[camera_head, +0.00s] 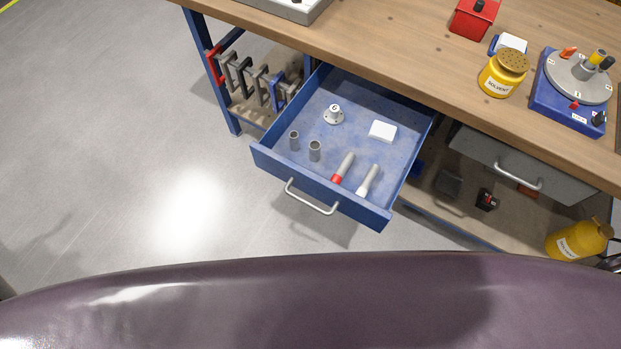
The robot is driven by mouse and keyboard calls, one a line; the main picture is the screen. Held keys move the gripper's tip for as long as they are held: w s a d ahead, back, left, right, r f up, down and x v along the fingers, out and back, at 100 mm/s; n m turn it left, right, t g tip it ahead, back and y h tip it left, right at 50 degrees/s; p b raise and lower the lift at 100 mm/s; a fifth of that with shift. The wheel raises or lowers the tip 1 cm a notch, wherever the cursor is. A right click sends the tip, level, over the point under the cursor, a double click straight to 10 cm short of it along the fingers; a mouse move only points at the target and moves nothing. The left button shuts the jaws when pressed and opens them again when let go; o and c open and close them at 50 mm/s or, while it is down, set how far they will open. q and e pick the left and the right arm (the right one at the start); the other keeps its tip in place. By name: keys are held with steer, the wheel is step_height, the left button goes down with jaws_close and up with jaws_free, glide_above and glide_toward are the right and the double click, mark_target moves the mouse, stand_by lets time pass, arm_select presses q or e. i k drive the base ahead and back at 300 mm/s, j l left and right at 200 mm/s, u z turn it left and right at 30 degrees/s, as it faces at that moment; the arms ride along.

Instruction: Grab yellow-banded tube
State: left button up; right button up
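A blue rotary jig (560,103) with a grey round plate stands on the bench at the right. On its plate is a small yellow-topped piece (598,56), with an orange piece (568,53) and a dark piece (607,63) near it. I cannot tell whether the yellow one is a banded tube. The open blue drawer (262,157) holds a tube with a red end (342,168) and a tube with a white end (368,180), both lying down. I see no yellow band on either. Neither of my grippers is in view.
The drawer also holds two short grey cylinders (294,140), a white knob (334,115) and a white block (382,131). A closed grey drawer (490,155) is right of the open one.

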mark_target(600, 54)
steer(key=z, duration=1.65)
